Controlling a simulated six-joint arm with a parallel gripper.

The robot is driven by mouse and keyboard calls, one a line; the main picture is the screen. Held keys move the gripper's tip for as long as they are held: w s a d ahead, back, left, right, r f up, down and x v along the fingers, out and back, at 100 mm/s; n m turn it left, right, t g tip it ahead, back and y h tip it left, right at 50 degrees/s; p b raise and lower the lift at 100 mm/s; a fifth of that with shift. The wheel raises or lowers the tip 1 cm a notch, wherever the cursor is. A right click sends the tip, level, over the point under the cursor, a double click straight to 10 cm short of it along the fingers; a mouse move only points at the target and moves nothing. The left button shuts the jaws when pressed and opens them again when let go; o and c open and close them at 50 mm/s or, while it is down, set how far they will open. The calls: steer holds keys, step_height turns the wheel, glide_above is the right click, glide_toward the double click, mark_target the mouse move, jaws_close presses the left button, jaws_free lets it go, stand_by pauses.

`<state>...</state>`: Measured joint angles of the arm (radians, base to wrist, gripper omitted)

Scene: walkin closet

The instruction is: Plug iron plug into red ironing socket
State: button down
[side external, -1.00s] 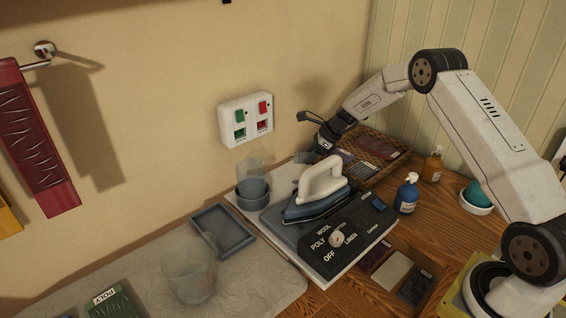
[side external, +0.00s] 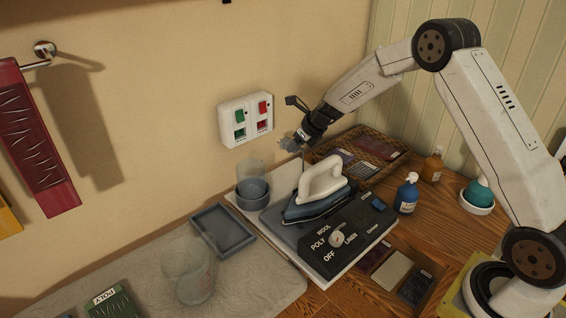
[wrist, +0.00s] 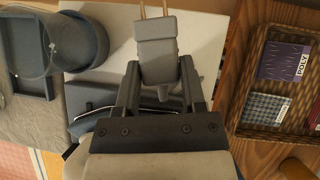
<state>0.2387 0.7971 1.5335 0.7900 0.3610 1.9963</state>
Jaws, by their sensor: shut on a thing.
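My gripper (side external: 294,142) is shut on the grey iron plug. In the wrist view the plug (wrist: 156,48) sits between the fingers of my gripper (wrist: 158,75), its two brass pins pointing to the top of the picture. In the side view my gripper is in the air to the right of the wall socket panel and a little lower, apart from it. The white panel (side external: 228,111) carries a green socket (side external: 240,133) on the left and a red socket (side external: 263,126) on the right, with a matching switch above each. The iron (side external: 318,199) stands on its board.
A wicker basket (side external: 399,159) with fabric pieces lies below the arm; it also shows in the wrist view (wrist: 236,118). A clear cup over a grey pot (side external: 251,191) stands below the sockets. The wall before the red socket looks clear.

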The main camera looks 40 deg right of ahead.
steer(key=shift+w+a+r+m+h, duration=0.25)
steer(key=shift+a+r+m+h, duration=0.15)
steer(key=shift+a+r+m, duration=0.4)
steer(key=shift+w+a+r+m+h, duration=0.2)
steer(key=shift+a+r+m+h, duration=0.35)
steer(key=shift+r, duration=0.4)
steer(key=shift+a, duration=0.1)
steer(key=shift+w, duration=0.15)
steer(key=shift+w, duration=2.1)
steer(key=shift+w, duration=1.45)
stand_by(2.1)
steer(key=shift+c, duration=0.5)
jaws_free()
